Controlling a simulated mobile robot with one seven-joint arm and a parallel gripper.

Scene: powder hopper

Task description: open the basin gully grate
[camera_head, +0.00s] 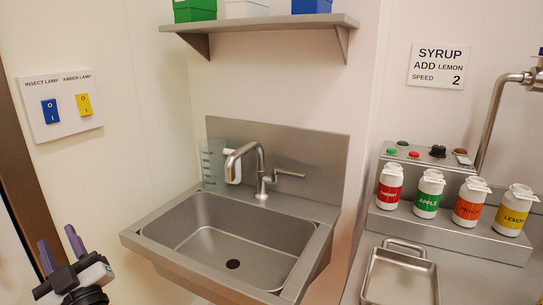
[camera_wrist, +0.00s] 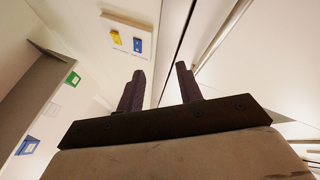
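The steel wall basin (camera_head: 205,245) is at the middle of the head view, with a small dark round drain (camera_head: 233,264) in its floor. I cannot make out a separate gully grate in either view; the floor under the basin is out of sight. My gripper (camera_head: 57,237) is at the lower left of the head view, left of the basin and apart from it. Its two purple-grey fingers point up and stand apart with nothing between them. The wrist view also shows the open, empty fingers.
A tap (camera_head: 260,175) and a clear jug (camera_head: 212,165) stand at the basin's back. A shelf (camera_head: 265,22) hangs above. A lamp switch panel (camera_head: 60,104) is on the left wall. Syrup bottles (camera_head: 429,193) and a steel tray (camera_head: 400,250) are at right.

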